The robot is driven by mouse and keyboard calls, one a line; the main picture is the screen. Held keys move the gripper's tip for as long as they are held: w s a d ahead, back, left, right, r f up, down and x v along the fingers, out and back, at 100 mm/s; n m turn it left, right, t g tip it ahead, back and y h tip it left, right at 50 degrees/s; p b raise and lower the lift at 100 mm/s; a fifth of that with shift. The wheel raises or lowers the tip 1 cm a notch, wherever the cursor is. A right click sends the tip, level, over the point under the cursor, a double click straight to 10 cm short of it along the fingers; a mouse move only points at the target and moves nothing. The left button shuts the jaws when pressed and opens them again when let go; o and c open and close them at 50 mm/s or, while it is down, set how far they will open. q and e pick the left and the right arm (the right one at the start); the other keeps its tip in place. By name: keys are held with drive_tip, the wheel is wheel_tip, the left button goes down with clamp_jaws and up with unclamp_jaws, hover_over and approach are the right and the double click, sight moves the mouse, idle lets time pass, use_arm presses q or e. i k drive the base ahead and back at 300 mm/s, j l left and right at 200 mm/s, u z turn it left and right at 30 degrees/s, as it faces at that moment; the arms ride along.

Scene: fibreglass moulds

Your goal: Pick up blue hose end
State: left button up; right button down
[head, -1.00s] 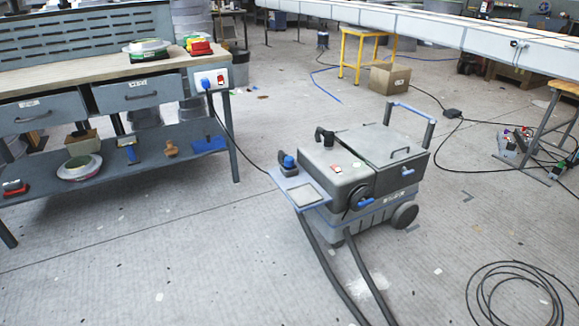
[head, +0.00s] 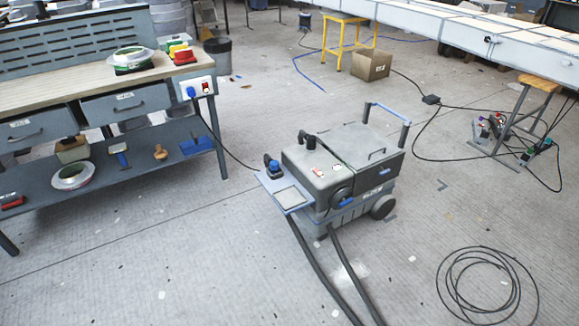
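A grey wheeled vacuum unit (head: 352,148) stands on the floor right of centre in the head view. Two dark grey hoses (head: 318,270) run from its front down to the bottom edge, where they leave the picture. I cannot see a blue end on either hose. A small black and blue tool (head: 272,167) sits on the tray (head: 287,197) at the unit's left side. A blue plug (head: 190,93) is in the socket box on the workbench, with a black cable running to the unit. Neither of my grippers is in view.
A workbench (head: 75,90) with drawers and a lower shelf stands at left. A coil of black cable (head: 487,290) lies at lower right. A stool (head: 525,105), a cardboard box (head: 371,65) and a yellow stand (head: 349,42) are farther back. Floor at lower left is mostly clear.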

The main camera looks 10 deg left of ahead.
sight(274, 164)
drive_tip(key=i+j+z, duration=0.7)
drive_tip(key=k+l, duration=0.1)
